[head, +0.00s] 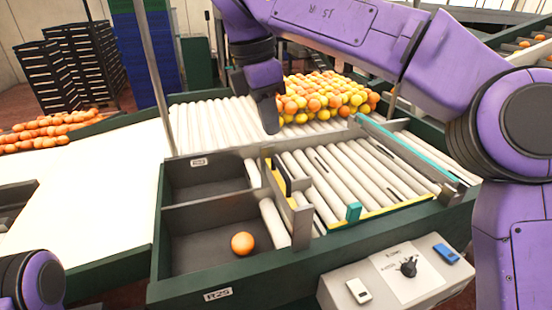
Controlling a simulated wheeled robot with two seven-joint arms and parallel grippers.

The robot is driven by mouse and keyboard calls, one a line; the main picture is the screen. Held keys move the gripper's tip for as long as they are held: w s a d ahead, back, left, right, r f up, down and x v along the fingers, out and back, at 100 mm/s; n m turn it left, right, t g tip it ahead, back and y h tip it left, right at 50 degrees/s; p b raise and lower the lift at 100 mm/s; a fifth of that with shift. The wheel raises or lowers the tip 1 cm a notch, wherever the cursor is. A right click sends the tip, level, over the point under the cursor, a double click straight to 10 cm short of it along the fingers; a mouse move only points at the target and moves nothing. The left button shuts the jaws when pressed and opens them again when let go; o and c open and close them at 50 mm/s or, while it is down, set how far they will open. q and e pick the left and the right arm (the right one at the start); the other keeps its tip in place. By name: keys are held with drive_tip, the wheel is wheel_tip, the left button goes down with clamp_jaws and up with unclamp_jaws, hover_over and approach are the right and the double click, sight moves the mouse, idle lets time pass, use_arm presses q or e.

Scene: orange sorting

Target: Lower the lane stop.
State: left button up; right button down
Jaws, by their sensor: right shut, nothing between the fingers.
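My right gripper (269,124) reaches down from the top over the roller lane (325,180). Its fingers are shut and empty, in front of the orange and yellow fruit pile. An upright grey plate with a black handle (281,176) stands across the left end of the rollers, beside the bins; it looks like the lane stop, but I cannot tell for sure. The gripper is above and behind it, apart from it in the picture. A small teal block (353,212) sits at the lane's front edge. My left arm shows only at the bottom left; its gripper is out of view.
A pile of oranges and yellow fruit (325,98) lies on the rollers at the back. One orange (243,243) lies in the front dark bin (195,225). A control box (395,275) with a knob stands in front. A teal rail (410,150) runs along the right.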

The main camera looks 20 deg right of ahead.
sight(279, 166)
drive_tip(key=f, duration=0.2)
drive_tip(key=d+f, duration=0.1)
drive_tip(key=f, duration=0.1)
drive_tip(key=w+f, duration=0.1)
drive_tip(key=f, duration=0.1)
drive_tip(key=shift+d+f, duration=0.25)
drive_tip(key=shift+f, duration=0.15)
drive_tip(key=shift+s+d+f+p, duration=0.1)
drive_tip(key=shift+s+f+p, duration=0.2)
drive_tip(key=shift+f, duration=0.4)
drive_tip(key=shift+w, duration=0.1)
drive_tip(key=shift+w, duration=0.1)
drive_tip(key=shift+f, duration=0.15)
